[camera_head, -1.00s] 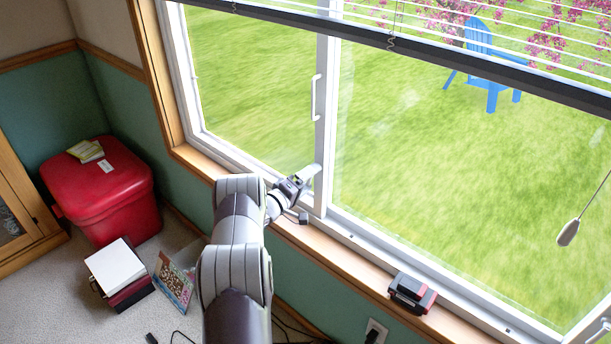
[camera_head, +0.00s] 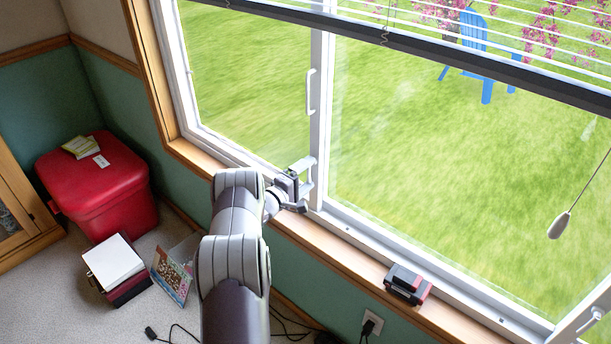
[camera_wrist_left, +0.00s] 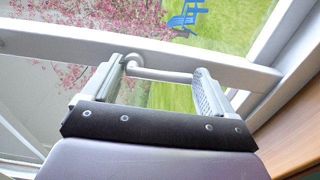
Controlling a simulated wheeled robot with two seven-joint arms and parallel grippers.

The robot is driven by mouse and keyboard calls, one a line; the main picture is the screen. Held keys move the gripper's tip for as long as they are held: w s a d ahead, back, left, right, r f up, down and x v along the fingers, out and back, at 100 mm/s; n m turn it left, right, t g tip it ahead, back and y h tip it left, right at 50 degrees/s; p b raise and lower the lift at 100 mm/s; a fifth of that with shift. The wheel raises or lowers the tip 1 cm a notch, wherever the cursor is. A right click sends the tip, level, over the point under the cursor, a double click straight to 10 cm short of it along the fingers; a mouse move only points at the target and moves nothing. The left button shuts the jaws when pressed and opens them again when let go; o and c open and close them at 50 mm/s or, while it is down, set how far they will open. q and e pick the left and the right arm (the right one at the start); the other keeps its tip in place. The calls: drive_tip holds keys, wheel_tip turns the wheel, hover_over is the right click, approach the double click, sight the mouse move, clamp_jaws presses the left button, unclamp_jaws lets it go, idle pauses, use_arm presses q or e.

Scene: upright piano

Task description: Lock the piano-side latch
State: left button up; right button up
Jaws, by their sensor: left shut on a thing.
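A white window latch (camera_head: 303,164) sits low on the window's middle upright in the head view. It also shows as a pale curved lever (camera_wrist_left: 160,75) in the left wrist view, spanning between my fingers. My left gripper (camera_head: 302,178) is at this latch and shut on it; the exact contact is partly hidden in the head view. Another white latch or handle (camera_head: 591,319) is at the lower right edge of the head view. No piano shows, so I cannot tell from the frames which latch is on its side. My right gripper is not in view.
A wooden sill (camera_head: 340,258) runs below the window, with a red and black box (camera_head: 408,285) on it. A tall white handle (camera_head: 310,92) is higher on the upright. A red bin (camera_head: 98,185) stands left. A blind cord weight (camera_head: 559,226) hangs at right.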

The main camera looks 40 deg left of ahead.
use_arm(q)
drive_tip(key=o, duration=1.3)
drive_tip(key=s, duration=0.8)
drive_tip(key=s+a, duration=0.1)
drive_tip(key=s, duration=0.3)
drive_tip(key=shift+s+p, duration=0.3)
drive_tip(key=shift+s, duration=0.05)
